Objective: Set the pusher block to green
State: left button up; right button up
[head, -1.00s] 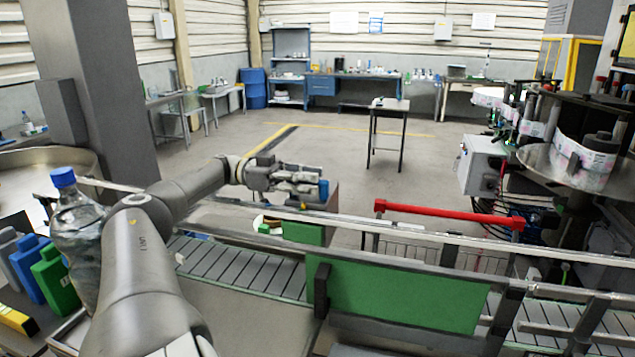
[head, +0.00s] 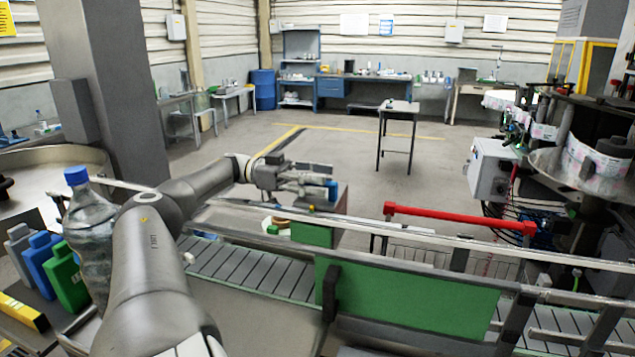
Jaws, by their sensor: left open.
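My left gripper (head: 314,187) reaches out over the conveyor rail with its fingers apart. A small blue piece (head: 332,190) is at its fingertips, above a box with a green front panel (head: 312,235). I cannot tell whether the fingers touch the blue piece, or whether it is the fitted pusher block. At the left edge, a grey block (head: 20,252), a blue block (head: 40,266) and a green block (head: 65,278) stand in a row, left of a bottle. My right gripper is not in view.
A clear bottle with a blue cap (head: 90,232) stands close beside my left arm. The conveyor (head: 245,272) runs behind a green guard panel (head: 415,300). A red bar (head: 458,218) lies beyond the rail. The labeller reels (head: 590,160) stand at the right.

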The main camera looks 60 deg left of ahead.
pick_arm(q)
notch_tip(320, 180, up, 10)
jog(key=shift+f, duration=0.25)
dwell(0.4)
